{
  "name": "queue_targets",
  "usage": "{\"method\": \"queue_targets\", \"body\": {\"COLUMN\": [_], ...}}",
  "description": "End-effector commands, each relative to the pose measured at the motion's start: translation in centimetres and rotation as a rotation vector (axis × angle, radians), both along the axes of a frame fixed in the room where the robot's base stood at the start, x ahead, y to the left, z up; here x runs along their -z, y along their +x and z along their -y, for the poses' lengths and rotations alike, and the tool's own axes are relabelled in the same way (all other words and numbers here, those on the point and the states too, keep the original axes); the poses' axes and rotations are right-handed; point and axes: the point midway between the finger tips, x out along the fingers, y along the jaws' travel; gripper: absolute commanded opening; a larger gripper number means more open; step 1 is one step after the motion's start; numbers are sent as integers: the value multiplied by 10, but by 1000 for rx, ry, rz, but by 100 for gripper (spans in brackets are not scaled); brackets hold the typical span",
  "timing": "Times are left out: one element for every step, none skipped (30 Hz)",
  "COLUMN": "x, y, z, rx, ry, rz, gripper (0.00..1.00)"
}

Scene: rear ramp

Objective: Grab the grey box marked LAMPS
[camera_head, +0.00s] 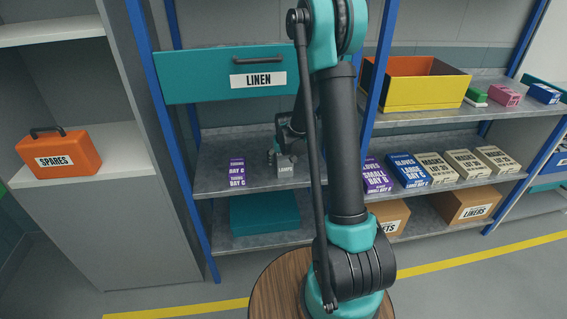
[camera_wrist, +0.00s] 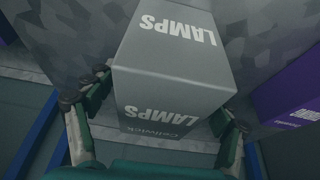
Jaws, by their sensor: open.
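The grey box marked LAMPS (camera_head: 285,166) stands on the middle shelf of the blue-framed rack, below the LINEN drawer. In the wrist view the same grey box (camera_wrist: 172,62) fills the middle, with its lettering upside down. My gripper (camera_wrist: 160,116) is open, with one finger on each side of the box's near end. In the head view my gripper (camera_head: 284,150) is at the box, partly hidden behind my arm. I cannot tell whether the fingers touch the box.
A purple box (camera_head: 237,172) stands left of the grey box; more purple, blue and cream boxes stand right of it. The LINEN drawer (camera_head: 220,75) juts out above. A teal bin (camera_head: 264,213) sits below. An orange SPARES case (camera_head: 60,154) is at left.

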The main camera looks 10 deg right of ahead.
Motion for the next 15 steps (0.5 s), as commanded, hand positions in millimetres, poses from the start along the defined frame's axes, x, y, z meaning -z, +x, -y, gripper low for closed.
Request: {"method": "queue_targets", "body": {"x": [0,0,0,0,0,0,0,0,0,0,0,0,0,0,0], "y": [0,0,0,0,0,0,0,0,0,0,0,0,0,0,0], "z": [0,0,0,0,0,0,0,0,0,0,0,0,0,0,0], "rx": [0,0,0,0,0,0,0,0,0,0,0,0,0,0,0], "ry": [0,0,0,0,0,0,0,0,0,0,0,0,0,0,0], "rz": [0,0,0,0,0,0,0,0,0,0,0,0,0,0,0], "gripper": [80,80,80,80,80,80,80,79,74,70,66,62,58,54,49]}}
